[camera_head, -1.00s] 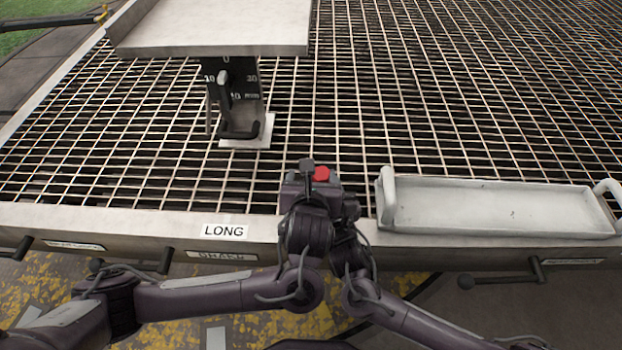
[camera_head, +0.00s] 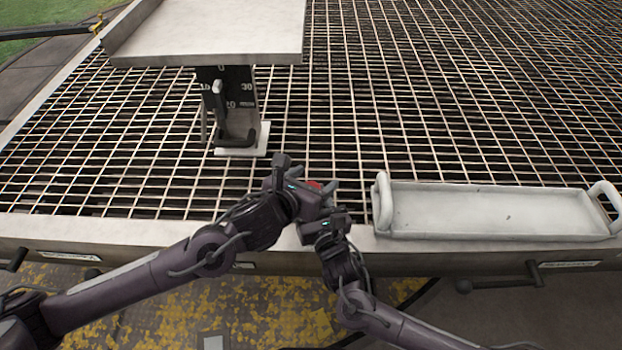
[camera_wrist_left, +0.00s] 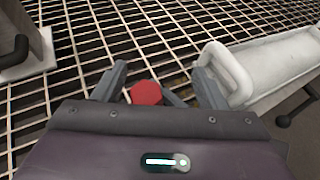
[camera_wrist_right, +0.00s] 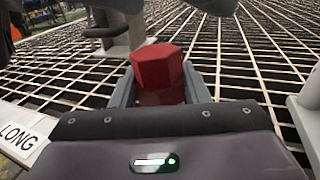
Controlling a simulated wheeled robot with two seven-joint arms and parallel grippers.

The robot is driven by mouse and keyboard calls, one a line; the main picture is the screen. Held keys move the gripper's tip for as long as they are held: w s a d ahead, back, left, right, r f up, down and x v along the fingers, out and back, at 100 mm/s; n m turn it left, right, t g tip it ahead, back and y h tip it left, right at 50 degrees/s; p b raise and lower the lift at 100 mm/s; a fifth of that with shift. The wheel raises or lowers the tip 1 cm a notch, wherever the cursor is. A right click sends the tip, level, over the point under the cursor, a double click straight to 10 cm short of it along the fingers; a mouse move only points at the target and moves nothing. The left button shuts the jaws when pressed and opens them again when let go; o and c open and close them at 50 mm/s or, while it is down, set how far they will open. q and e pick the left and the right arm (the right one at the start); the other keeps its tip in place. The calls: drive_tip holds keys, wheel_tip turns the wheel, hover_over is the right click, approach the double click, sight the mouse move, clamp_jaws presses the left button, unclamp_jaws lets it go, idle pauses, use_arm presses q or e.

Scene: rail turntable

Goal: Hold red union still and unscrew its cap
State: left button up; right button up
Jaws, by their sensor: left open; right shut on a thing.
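The red union (camera_wrist_right: 160,95) stands between the fingers of my right gripper (camera_wrist_right: 158,90), which is shut on it. Its hexagonal red cap (camera_wrist_right: 157,64) is on top in the right wrist view. In the head view only a small red patch of the union (camera_head: 314,185) shows between the two grippers. My left gripper (camera_wrist_left: 158,85) is open, with its fingers spread apart. In the left wrist view the red cap (camera_wrist_left: 146,93) lies between those fingers, nearer the left one. In the head view the left gripper (camera_head: 300,172) comes in close beside the right one.
A white tray with raised end handles (camera_head: 490,210) stands right of the grippers on the grating (camera_head: 440,120). A dark gauge post (camera_head: 228,100) under a pale plate (camera_head: 215,30) stands behind to the left. A metal rim with handles runs along the front.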

use_arm(q)
drive_tip(key=shift+w+a+m+g+h, duration=0.1)
drive_tip(key=shift+a+m+g+h, duration=0.05)
drive_tip(key=shift+m+g+h, duration=0.25)
use_arm(e)
drive_tip(key=shift+w+r, duration=0.1)
drive_tip(key=shift+r, duration=0.1)
use_arm(q)
drive_tip(key=shift+w+a+m+g+h, duration=0.1)
drive_tip(key=shift+a+m+g+h, duration=0.1)
drive_tip(key=shift+m+g+h, duration=0.3)
use_arm(e)
drive_tip(key=shift+d, duration=0.1)
clamp_jaws()
use_arm(q)
drive_tip(key=shift+w+a+m+g+h, duration=0.1)
drive_tip(key=shift+m+g+h, duration=0.6)
drive_tip(key=shift+m+h, duration=0.35)
drive_tip(key=shift+f+m+g+h, duration=0.1)
drive_tip(key=shift+m+g+h, duration=0.85)
drive_tip(key=shift+m+g, duration=0.4)
drive_tip(key=shift+w+m+g+h, duration=0.1)
drive_tip(key=shift+m+g+h, duration=0.2)
drive_tip(key=shift+m+g, duration=0.8)
drive_tip(key=shift+g, duration=0.05)
drive_tip(key=shift+a, duration=0.1)
